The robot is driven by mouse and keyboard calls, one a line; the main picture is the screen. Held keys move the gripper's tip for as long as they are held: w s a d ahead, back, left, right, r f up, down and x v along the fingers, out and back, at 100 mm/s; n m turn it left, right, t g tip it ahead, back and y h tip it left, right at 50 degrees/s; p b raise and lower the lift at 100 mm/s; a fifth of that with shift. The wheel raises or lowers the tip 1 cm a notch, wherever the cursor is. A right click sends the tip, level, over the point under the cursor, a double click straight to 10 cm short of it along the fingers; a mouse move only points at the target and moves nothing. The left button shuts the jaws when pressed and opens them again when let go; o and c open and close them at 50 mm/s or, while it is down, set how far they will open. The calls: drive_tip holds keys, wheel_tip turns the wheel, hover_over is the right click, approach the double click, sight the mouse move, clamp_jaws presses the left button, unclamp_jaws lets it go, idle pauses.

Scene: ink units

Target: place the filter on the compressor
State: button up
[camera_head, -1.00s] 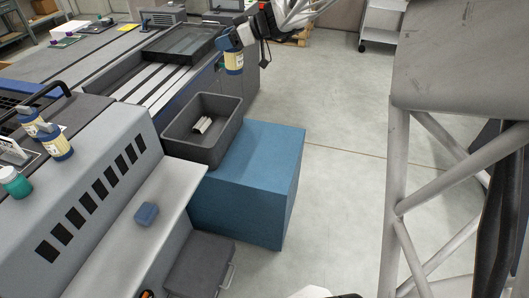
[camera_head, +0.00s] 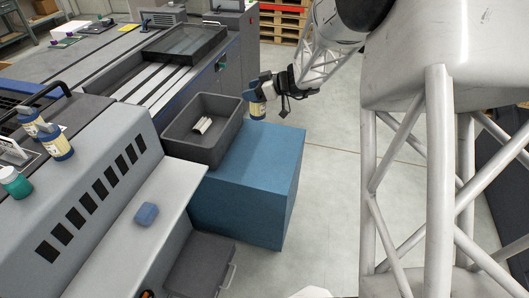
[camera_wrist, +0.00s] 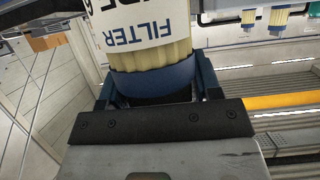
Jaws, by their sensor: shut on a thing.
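My gripper (camera_head: 259,93) is shut on a filter (camera_head: 258,111). In the head view it hangs just past the right back corner of the dark bin, above and behind a blue box. In the wrist view the filter (camera_wrist: 140,35) stands between blue fingers (camera_wrist: 155,85), with "FILTER" on its white label over a yellowish body. No label names the compressor; the blue box (camera_head: 258,205) may be it, but I cannot tell. Its top is bare to the right of the bin. Two similar filters stand on the grey machine at left, one of them here (camera_head: 57,143).
The dark bin (camera_head: 177,144) holds small pale pieces (camera_head: 203,124) and stands by the blue box. A small blue block (camera_head: 147,213) lies on the grey machine's ledge (camera_head: 110,245). Open floor (camera_head: 335,190) lies right of the box.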

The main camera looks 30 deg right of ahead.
wheel_tip(320, 180, down, 28)
idle(0.5)
drive_tip(key=w+d, duration=0.2)
drive_tip(key=w, duration=0.5)
drive_tip(key=w+d+f, duration=0.1)
drive_tip(key=w, duration=0.6)
drive_tip(key=shift+w+d+f, duration=0.25)
drive_tip(key=shift+w+d, duration=0.1)
drive_tip(key=shift+d, duration=0.05)
drive_tip(key=shift+w, duration=0.15)
drive_tip(key=shift+w+d+f, duration=0.1)
drive_tip(key=shift+w+f, duration=0.05)
drive_tip(key=shift+f, duration=0.75)
drive_tip(key=shift+w+f, duration=0.1)
drive_tip(key=shift+f, duration=0.8)
drive_tip(key=shift+f, duration=0.1)
